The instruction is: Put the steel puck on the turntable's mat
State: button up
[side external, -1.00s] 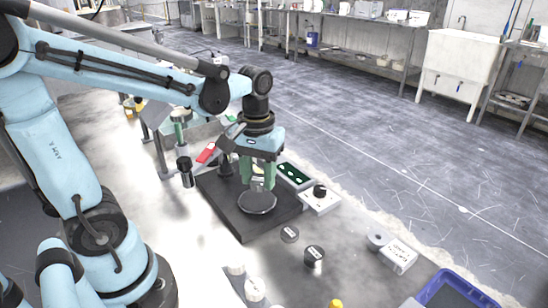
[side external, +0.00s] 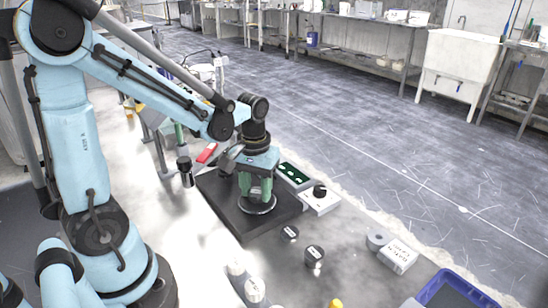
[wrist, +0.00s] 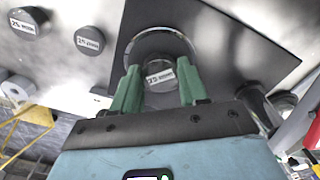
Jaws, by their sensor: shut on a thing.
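My gripper (side external: 257,199) is low over the turntable (side external: 258,212). Its green fingers are shut on a grey round puck, the steel puck (wrist: 160,78), seen between the fingertips (wrist: 159,88) in the wrist view. The puck's white label is too small to read surely. The turntable's dark round mat (wrist: 158,45) with its shiny rim lies beneath the puck. The puck appears over the near part of the mat in the wrist view. The fingers hide it in the side view, and I cannot tell whether it touches the mat.
The turntable sits on a black square base (side external: 228,214). Two labelled dark pucks (side external: 290,233) (side external: 314,256) stand in front of it. A white block with a black knob (side external: 320,199) and a green-topped tray (side external: 294,173) are to the right. A blue bin (side external: 455,289) is at lower right.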

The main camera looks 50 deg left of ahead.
aim_at(256, 193)
jog(key=shift+f, duration=0.15)
jog(key=o, duration=1.2)
notch_tip(256, 193, up, 12)
jog(key=s+d+f+m+t, duration=0.1)
jog(key=d+f+m+t, duration=0.2)
jog(key=d+m+t, duration=0.3)
jog(key=shift+s+f+t, duration=0.2)
jog(key=shift+s+t, duration=0.2)
jog(key=shift+t, duration=0.2)
